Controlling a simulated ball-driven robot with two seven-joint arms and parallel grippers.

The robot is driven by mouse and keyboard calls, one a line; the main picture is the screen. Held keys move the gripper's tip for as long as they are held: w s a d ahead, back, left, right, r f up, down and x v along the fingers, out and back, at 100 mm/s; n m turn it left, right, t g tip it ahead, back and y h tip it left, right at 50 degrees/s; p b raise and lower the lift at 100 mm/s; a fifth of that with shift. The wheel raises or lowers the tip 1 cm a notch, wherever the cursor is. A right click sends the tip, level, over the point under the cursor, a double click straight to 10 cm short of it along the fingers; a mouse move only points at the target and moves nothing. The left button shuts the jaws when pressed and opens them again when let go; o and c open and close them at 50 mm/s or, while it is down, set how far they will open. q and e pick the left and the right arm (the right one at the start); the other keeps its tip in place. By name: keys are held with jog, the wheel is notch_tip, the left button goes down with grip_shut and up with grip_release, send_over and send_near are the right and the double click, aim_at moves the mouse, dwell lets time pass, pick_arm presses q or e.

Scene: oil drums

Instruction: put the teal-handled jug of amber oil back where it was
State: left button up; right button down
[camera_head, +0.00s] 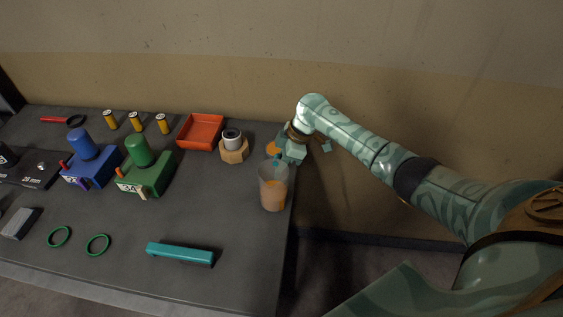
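The clear jug of amber oil (272,194) is upright near the right end of the dark table, with amber liquid in its lower part. A small bit of teal shows at its back rim, but its handle is mostly hidden and hard to tell from my gripper. My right gripper (283,157) is right behind the jug's top, coming in from the right. Its fingers are too small and overlapped to show whether they hold the handle. An orange round patch (272,148) shows just left of the gripper. My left gripper is out of view.
A hex-based part with a grey ring (233,149) and a red-orange tray (201,131) are left of the gripper. Green (145,174) and blue (91,166) units stand further left. A teal bar (180,254) lies in front. The table's right edge is close to the jug.

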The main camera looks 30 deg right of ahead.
jog(key=c, duration=1.4)
grip_release()
jog(key=shift+f, duration=0.15)
